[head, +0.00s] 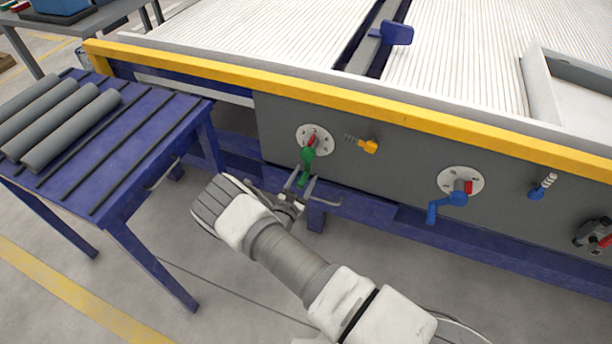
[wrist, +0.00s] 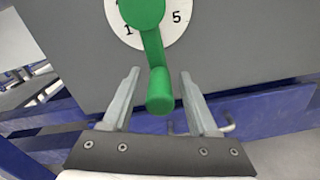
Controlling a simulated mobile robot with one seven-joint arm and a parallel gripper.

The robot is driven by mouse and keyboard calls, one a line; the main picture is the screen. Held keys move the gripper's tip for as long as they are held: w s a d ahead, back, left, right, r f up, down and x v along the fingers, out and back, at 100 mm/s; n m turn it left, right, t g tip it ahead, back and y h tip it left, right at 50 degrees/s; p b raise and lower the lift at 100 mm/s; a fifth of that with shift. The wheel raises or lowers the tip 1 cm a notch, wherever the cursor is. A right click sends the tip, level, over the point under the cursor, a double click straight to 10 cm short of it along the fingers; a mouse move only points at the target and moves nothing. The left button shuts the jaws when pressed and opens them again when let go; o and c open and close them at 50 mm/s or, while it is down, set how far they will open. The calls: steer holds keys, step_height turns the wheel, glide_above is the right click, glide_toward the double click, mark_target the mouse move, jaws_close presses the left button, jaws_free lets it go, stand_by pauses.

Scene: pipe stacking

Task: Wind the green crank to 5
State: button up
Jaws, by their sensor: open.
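The green crank (head: 307,158) sits on a round white dial (head: 315,140) on the grey front panel of the machine. A red part shows on the dial behind the crank. In the wrist view the crank arm (wrist: 153,48) hangs down from its hub, tilted slightly right, and its handle (wrist: 160,92) lies between my two fingers. The dial (wrist: 178,32) shows a 1 at left and a 5 at right; its upper part is out of view. My gripper (wrist: 160,100) is open, with a gap on each side of the handle. It also shows in the head view (head: 305,190), just below the crank.
A blue crank (head: 447,205) on a second dial is to the right. A yellow knob (head: 368,146) and a blue knob (head: 537,192) project from the panel. A blue table (head: 150,130) with grey pipes (head: 70,130) stands at left. A blue beam (head: 370,215) runs below the panel.

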steer(key=shift+w+d, duration=0.25)
steer(key=shift+w, duration=0.45)
jaws_close()
stand_by(1.0)
